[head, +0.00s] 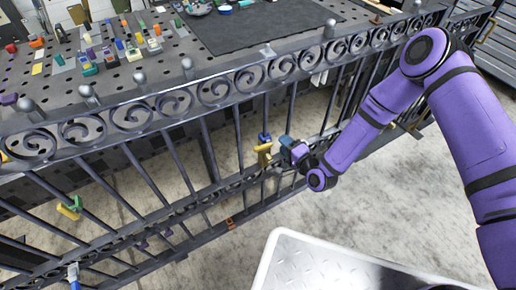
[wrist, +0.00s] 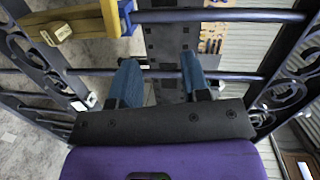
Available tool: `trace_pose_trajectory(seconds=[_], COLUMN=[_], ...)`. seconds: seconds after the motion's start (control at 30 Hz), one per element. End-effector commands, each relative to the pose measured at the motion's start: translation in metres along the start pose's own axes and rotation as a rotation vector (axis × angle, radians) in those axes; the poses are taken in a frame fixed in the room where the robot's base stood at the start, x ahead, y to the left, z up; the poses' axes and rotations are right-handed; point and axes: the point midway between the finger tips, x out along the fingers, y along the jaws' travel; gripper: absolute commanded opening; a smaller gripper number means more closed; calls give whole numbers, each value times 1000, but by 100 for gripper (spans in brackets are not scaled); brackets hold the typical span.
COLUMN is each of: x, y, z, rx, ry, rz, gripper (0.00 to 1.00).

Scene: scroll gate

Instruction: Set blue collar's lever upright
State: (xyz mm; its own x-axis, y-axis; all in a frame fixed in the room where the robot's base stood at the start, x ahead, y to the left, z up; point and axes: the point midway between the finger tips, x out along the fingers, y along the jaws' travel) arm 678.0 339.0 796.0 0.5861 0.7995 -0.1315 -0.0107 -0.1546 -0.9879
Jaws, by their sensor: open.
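The blue collar (head: 265,137) sits on a gate bar near the middle of the head view. Its yellow lever (head: 263,153) shows below it, appearing to hang down. In the wrist view the blue collar (wrist: 127,10) is at the top edge, and the yellow lever (wrist: 82,19) runs left from it, ending in a pale yellow block. My gripper (head: 285,142) is just right of the collar in the head view. In the wrist view my gripper (wrist: 160,65) has its two blue fingers apart with nothing held between them. The lever is outside the fingers.
The gate's scrollwork top rail (head: 205,93) and upright bars surround my gripper closely. Other bars carry a green collar with a yellow lever (head: 71,207) and a light blue piece (head: 73,274). A perforated table (head: 120,85) with small coloured parts stands behind the gate.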

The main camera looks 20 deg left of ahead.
Motion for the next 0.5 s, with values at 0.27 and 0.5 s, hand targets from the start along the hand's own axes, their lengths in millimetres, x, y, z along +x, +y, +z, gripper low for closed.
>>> trace_pose_trajectory(seconds=[0.27,0.5], x=[-20,-24], y=[51,60], z=[51,62], rx=[212,263], ry=[51,69], rz=[-107,-137], gripper=[43,43])
